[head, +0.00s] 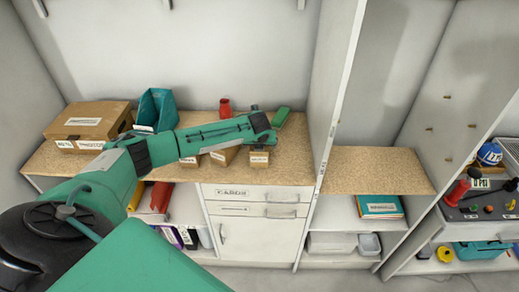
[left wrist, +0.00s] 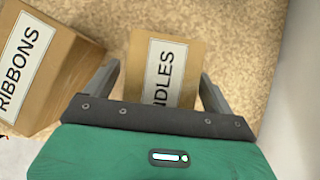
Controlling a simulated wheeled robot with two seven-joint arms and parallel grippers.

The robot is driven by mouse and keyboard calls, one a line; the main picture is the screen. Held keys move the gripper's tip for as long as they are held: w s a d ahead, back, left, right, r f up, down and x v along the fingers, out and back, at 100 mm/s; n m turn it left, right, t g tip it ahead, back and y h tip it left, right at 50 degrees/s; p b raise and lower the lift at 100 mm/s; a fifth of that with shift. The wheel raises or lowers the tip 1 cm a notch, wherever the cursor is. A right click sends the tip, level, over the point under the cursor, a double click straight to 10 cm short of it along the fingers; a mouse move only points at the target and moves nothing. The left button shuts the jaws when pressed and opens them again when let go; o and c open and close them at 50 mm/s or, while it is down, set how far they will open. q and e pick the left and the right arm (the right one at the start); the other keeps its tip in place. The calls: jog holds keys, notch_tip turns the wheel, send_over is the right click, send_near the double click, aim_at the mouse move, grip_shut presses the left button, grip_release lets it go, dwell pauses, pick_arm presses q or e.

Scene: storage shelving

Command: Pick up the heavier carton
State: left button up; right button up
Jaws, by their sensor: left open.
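Three small brown cartons stand in a row on the wooden counter: a left one (head: 190,162), a middle one (head: 222,156) and a right one (head: 259,159). My left arm reaches over them from the left, and its gripper (head: 264,138) is above the right carton. In the left wrist view, my open left gripper (left wrist: 159,70) has a finger on each side of a carton whose label ends in "NDLES" (left wrist: 163,70). A carton labelled "RIBBONS" (left wrist: 50,75) stands to its left. I cannot tell whether the fingers touch the carton. My right gripper is out of view.
A large labelled box (head: 88,120), a teal bin (head: 157,108) and a red cup (head: 225,107) stand on the counter (head: 295,150). A tall white panel (head: 338,90) closes its right side. Drawers (head: 250,195) are below; a separate shelf with tools is at far right.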

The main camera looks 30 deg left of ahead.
pick_arm(q)
jog(key=c, duration=1.3)
jog(key=shift+c, duration=1.1)
